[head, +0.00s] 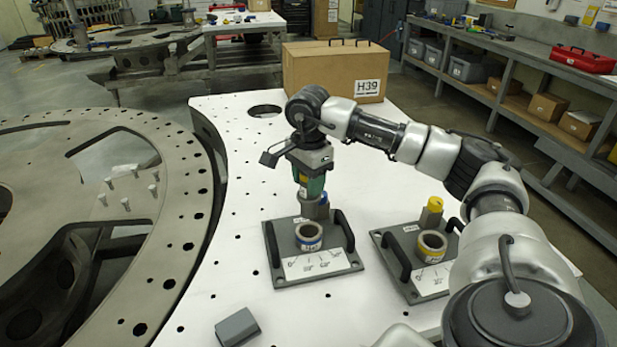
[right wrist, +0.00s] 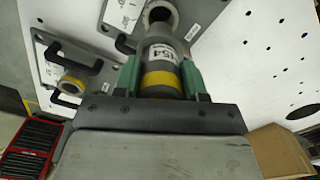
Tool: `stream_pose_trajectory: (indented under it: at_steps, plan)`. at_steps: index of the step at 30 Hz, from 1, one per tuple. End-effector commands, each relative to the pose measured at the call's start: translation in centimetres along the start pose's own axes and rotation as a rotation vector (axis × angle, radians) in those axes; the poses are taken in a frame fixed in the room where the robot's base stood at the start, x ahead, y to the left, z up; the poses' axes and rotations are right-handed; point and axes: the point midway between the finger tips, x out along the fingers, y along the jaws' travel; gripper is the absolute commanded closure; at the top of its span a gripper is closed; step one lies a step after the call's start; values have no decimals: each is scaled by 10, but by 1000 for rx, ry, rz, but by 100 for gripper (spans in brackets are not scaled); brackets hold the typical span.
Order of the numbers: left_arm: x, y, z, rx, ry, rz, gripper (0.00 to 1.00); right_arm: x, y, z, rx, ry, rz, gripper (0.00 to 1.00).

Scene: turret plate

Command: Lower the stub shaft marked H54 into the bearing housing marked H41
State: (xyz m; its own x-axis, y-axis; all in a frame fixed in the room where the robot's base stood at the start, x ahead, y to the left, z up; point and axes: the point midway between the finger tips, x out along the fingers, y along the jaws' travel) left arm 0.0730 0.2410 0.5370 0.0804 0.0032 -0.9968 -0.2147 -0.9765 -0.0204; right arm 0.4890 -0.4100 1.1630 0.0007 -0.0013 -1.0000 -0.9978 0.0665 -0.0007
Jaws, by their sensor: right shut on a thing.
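My right gripper (head: 312,184) is shut on a grey stub shaft (head: 308,208) with a yellow band. In the right wrist view the shaft (right wrist: 161,50) sits between the green fingers, its label partly showing, ending in 54. The shaft hangs upright just above a bearing housing (head: 309,232) with a blue band, on the left dark plate; the two look apart. In the right wrist view a housing ring (right wrist: 160,14) shows just past the shaft's end. A second housing (head: 432,244) with a yellow band sits on the right plate. I cannot read either housing's marking surely. My left gripper is out of view.
A box marked H39 (head: 330,72) stands behind. A grey block (head: 237,327) lies in front.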

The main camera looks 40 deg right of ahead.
Motion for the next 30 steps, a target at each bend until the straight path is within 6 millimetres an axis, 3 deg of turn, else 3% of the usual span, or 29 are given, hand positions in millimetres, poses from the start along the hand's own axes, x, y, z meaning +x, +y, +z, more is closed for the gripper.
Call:
stream_pose_trajectory:
  at_steps: [30]
  plan:
    - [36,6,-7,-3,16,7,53,49,0,0,1,0,-2,100]
